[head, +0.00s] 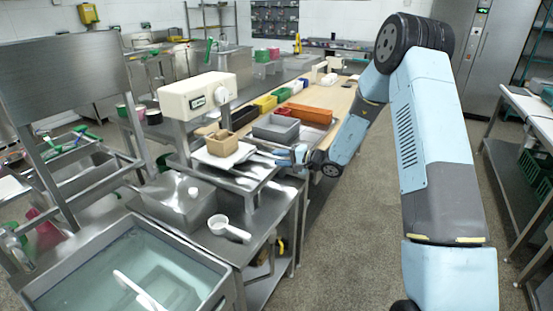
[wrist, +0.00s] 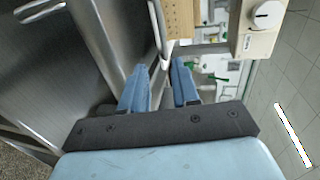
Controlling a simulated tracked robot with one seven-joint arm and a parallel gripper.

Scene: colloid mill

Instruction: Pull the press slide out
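The press slide (head: 222,160) is a pale flat plate on the steel stand under the white press head (head: 198,97). A tan wooden box (head: 222,143) with a dark lump on top sits on it. In the wrist view, the wooden box (wrist: 180,18) and press head (wrist: 262,22) lie ahead. My gripper (head: 282,156) is at the right side of the press, close to the slide's edge. In the wrist view my gripper (wrist: 160,78) has its two blue fingers apart, with a bright metal bar (wrist: 157,28) running toward the gap. I cannot tell whether they touch the bar.
A grey tray (head: 277,128) and coloured bins (head: 265,104) stand behind my gripper. A water-filled sink (head: 130,265) and a white scoop (head: 228,228) are in front of the press. The floor (head: 345,240) to the right is clear.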

